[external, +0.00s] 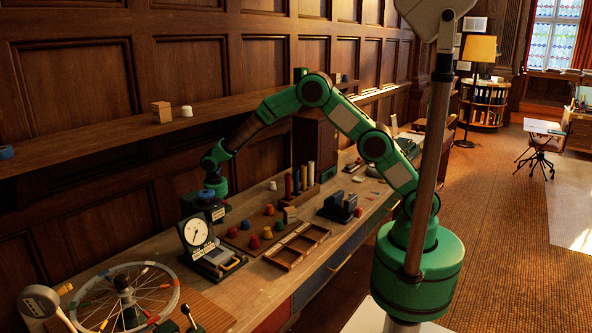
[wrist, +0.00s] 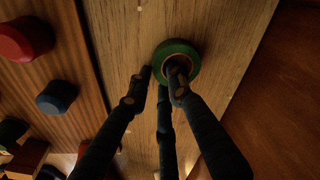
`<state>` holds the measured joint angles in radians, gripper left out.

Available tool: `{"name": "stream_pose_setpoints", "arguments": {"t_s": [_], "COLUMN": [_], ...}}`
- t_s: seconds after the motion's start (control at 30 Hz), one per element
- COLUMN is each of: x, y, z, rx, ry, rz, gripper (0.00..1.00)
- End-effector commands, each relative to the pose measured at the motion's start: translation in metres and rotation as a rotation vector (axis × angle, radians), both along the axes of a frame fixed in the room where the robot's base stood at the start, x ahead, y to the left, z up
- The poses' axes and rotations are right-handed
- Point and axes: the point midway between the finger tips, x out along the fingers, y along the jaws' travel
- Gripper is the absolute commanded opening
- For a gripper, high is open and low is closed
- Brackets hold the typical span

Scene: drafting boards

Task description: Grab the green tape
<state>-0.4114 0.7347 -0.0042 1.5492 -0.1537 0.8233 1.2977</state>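The green tape (wrist: 163,50) is a ring on pale wood grain in the wrist view. My gripper (wrist: 162,80) has dark jointed fingers reaching to it. One fingertip is over or in the ring's central hole. Another is at its left outer edge, and a third is just below it. I cannot tell whether the fingers press on the ring. In the external view my gripper (external: 216,187) points down over the far side of the bench, behind the dial gauge. I cannot make out the tape there.
The dial gauge (external: 196,232) stands close in front of my gripper. A board with red and blue knobs (wrist: 58,96) lies to the left in the wrist view. A divided wooden tray (external: 297,246) and a spoked wheel (external: 105,295) are also on the bench. A panelled wall rises behind.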

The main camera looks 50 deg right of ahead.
Motion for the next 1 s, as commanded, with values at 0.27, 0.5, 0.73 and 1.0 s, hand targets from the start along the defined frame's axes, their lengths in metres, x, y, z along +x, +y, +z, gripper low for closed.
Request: {"name": "stream_pose_setpoints", "arguments": {"t_s": [0.27, 0.5, 0.73, 1.0], "x": [0.0000, -0.0002, 0.0000, 0.0001], "y": [0.0002, 0.0002, 0.0002, 0.0001], "z": [0.0003, 0.0002, 0.0002, 0.0050], "rx": [0.000, 0.000, 0.000, 0.000], "ry": [0.000, 0.000, 0.000, 0.000], "rz": [0.000, 0.000, 0.000, 0.000], "gripper": [0.20, 0.00, 0.00, 0.00]}}
